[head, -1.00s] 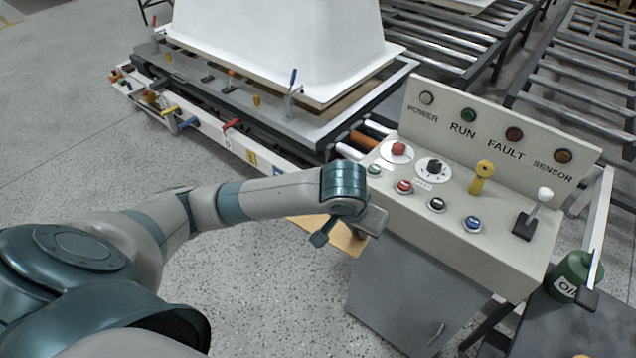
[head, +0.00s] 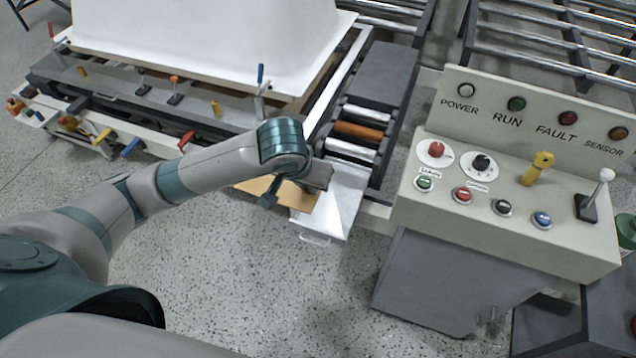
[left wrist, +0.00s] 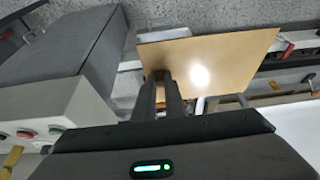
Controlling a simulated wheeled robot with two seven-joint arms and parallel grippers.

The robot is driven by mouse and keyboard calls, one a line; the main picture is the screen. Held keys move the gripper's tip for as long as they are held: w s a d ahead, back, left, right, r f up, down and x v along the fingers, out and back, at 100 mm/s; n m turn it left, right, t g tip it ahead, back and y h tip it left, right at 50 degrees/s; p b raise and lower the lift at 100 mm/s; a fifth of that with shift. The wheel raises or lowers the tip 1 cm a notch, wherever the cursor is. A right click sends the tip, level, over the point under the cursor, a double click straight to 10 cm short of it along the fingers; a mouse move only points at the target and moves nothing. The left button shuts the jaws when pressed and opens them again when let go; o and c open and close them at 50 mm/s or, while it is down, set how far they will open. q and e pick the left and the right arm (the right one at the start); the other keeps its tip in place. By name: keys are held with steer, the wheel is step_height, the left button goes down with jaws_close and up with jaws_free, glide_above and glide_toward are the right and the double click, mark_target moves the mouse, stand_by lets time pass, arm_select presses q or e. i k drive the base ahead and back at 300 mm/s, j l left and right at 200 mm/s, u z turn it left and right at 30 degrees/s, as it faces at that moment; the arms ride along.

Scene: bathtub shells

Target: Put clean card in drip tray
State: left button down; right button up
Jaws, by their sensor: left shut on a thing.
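A flat tan card (head: 282,193) hangs under my left forearm in the head view. In the left wrist view the card (left wrist: 225,58) is held at its edge between the fingers of my left gripper (left wrist: 163,80), which is shut on it. In the head view my left gripper (head: 318,176) is mostly hidden by the wrist. A shiny metal tray with a front handle, which looks like the drip tray (head: 336,206), sits low beside the roller conveyor. The card overlaps its left part in the picture; I cannot tell whether they touch. My right gripper is out of view.
The control panel (head: 500,220), with buttons, knobs and an upright lever, stands right of the tray. A white tub shell (head: 200,40) rests on a frame at the back left. Conveyor rollers (head: 358,131) lie behind the tray. Speckled floor is open in front.

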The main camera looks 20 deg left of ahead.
mark_target(335, 197)
steer(key=i+j, duration=0.15)
steer(key=j, duration=0.25)
steer(key=i+j, duration=0.1)
steer(key=j, duration=0.25)
steer(key=i+j, duration=0.15)
steer(key=j, duration=0.25)
